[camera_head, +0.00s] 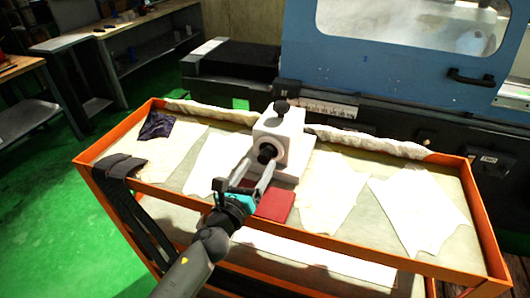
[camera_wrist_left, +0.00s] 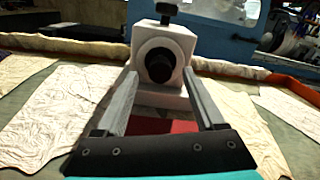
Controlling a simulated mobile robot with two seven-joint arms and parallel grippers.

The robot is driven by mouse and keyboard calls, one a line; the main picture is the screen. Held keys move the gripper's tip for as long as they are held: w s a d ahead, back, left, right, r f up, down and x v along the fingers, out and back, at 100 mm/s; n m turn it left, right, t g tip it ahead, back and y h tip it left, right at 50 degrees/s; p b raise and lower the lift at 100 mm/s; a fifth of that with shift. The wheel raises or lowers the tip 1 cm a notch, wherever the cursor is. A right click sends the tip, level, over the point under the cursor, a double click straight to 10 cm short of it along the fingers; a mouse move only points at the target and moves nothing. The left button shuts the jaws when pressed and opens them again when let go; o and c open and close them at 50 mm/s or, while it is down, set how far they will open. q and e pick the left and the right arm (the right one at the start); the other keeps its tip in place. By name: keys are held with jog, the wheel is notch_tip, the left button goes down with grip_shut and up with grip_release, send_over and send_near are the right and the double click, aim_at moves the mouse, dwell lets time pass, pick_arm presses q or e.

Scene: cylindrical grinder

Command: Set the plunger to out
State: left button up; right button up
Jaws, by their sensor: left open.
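A white block-shaped fixture (camera_head: 284,140) stands upright on the cart, with a black knob (camera_head: 281,107) on top. The black plunger (camera_head: 266,153) sticks out of the round boss on its front face. In the left wrist view the plunger (camera_wrist_left: 160,68) is centred in the white fixture (camera_wrist_left: 176,45). My left gripper (camera_head: 256,168) is open, its two fingers pointing at the fixture. The plunger lies between the fingertips in the wrist view, and I cannot tell whether either finger touches it. My right gripper is not in view.
The orange-rimmed cart top (camera_head: 349,254) holds white papers or cloths (camera_head: 327,193) and a red block (camera_head: 275,205) under my gripper. A rolled cloth (camera_head: 370,143) runs along the back. The blue grinder cover (camera_head: 400,60) stands behind. Green floor is open at left.

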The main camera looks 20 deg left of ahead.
aim_at(263, 159)
pick_arm(q)
jog(key=shift+w+d, duration=0.15)
jog(key=shift+w, duration=1.25)
jog(key=shift+w+d, duration=0.15)
jog(key=shift+w, duration=1.2)
jog(key=shift+c, duration=0.3)
grip_shut()
